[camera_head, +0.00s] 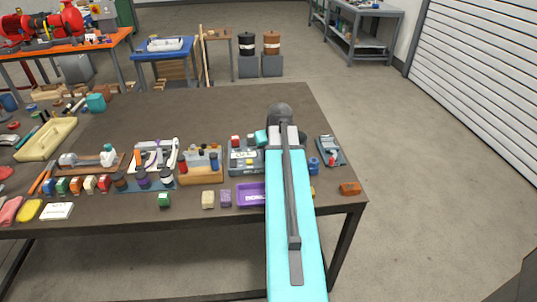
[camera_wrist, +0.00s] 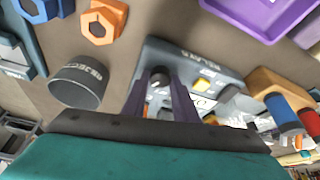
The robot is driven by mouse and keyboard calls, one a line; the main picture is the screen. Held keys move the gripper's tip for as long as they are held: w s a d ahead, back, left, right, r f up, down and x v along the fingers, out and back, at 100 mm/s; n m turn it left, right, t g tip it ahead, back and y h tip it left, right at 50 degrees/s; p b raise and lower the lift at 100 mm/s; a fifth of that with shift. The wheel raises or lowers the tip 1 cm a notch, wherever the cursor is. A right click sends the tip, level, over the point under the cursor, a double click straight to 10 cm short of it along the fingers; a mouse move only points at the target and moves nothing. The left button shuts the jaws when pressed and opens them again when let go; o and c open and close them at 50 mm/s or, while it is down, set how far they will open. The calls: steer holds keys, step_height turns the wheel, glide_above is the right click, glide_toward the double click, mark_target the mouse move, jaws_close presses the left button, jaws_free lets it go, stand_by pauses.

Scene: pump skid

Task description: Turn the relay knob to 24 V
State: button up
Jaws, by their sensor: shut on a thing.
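The relay box (camera_wrist: 215,65) is a grey-blue panel with lettering along its edge, in the upper middle of the wrist view. It has a yellow button and pale parts on its face. It also shows in the head view (camera_head: 240,158), partly behind my arm. A small dark knob with a pale mark (camera_wrist: 159,81) stands on the box. My gripper (camera_wrist: 162,88) has its two dark fingers on either side of this knob and is shut on it. The knob's scale is too small or covered to read. In the head view my arm hides the fingertips.
A grey lettered cup (camera_wrist: 80,82) and an orange hexagonal part (camera_wrist: 103,20) lie left of the box in the wrist view. A purple tray (camera_head: 251,196) is in front of it. A wooden block with cylinders (camera_head: 201,175) stands close beside it. The table's right edge is near.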

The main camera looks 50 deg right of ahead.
steer(key=o, duration=1)
steer(key=shift+r, duration=0.1)
steer(key=shift+b+v, duration=0.9)
steer(key=shift+v, duration=5.95)
